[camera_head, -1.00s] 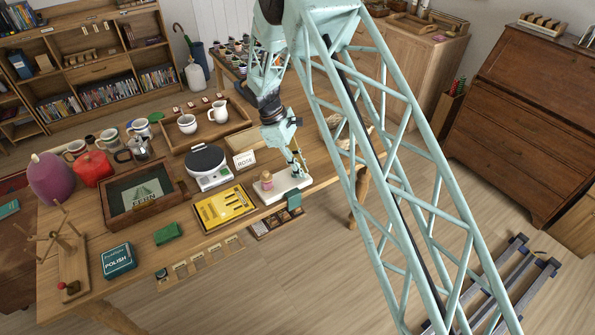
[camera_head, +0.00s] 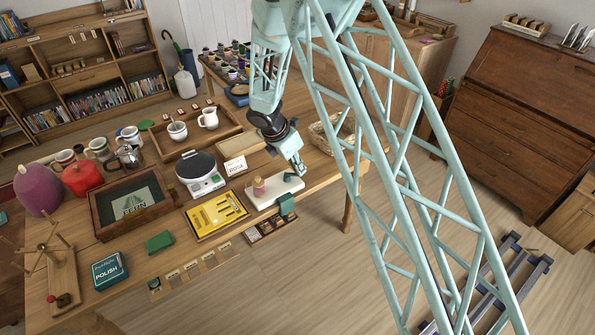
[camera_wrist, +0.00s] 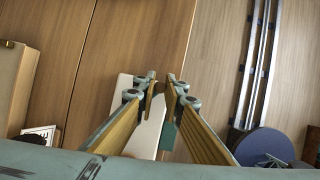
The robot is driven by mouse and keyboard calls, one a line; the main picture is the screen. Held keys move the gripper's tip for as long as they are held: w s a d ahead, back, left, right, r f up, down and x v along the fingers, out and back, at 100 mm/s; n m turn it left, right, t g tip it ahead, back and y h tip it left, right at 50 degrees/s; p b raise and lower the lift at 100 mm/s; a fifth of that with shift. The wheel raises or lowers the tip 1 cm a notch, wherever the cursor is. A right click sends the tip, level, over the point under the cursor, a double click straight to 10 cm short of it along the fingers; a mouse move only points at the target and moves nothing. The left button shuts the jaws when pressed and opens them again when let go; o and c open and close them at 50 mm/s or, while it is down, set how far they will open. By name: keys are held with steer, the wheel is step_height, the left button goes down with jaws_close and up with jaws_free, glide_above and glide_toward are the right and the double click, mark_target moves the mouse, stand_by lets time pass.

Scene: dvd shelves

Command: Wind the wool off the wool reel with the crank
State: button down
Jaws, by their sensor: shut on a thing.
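The winder has a white base (camera_head: 263,198) near the table's front right edge, with a small pinkish wool reel (camera_head: 258,185) upright on its left part. A green clamp (camera_head: 286,204) hangs at its front edge. My gripper (camera_head: 302,171) is at the right end of the base, on the crank side. In the wrist view my gripper (camera_wrist: 160,88) has its fingers close together over the white base (camera_wrist: 150,132), beside the green clamp (camera_wrist: 168,136). It is shut on what seems to be the crank handle, mostly hidden between the fingers. The crank's angle cannot be told.
A yellow tray (camera_head: 217,212), scales (camera_head: 199,172) and a card (camera_head: 235,165) stand left of the winder. A wicker basket (camera_head: 325,135) is behind my gripper. A wooden yarn swift (camera_head: 62,275) stands at the table's far left.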

steer(key=n, duration=0.1)
steer(key=w+n+y, duration=0.1)
steer(key=n, duration=0.1)
steer(key=n+t, duration=0.1)
steer(key=shift+w+f+n, duration=0.1)
steer(key=shift+w+n, duration=0.2)
steer(key=shift+w, duration=0.1)
steer(key=shift+w+a+n+y+b, duration=0.25)
steer(key=shift+n+y, duration=0.2)
steer(key=shift+n, duration=0.35)
steer(key=shift+w+a+n+y+b, duration=0.15)
steer(key=shift+w+n+y, duration=0.25)
steer(key=shift+n, duration=0.4)
steer(key=c, duration=2.7)
jaws_free()
steer(key=shift+s+v, duration=0.1)
steer(key=shift+v, duration=2.95)
steer(key=shift+s+v, duration=0.15)
steer(key=shift+v, duration=2.85)
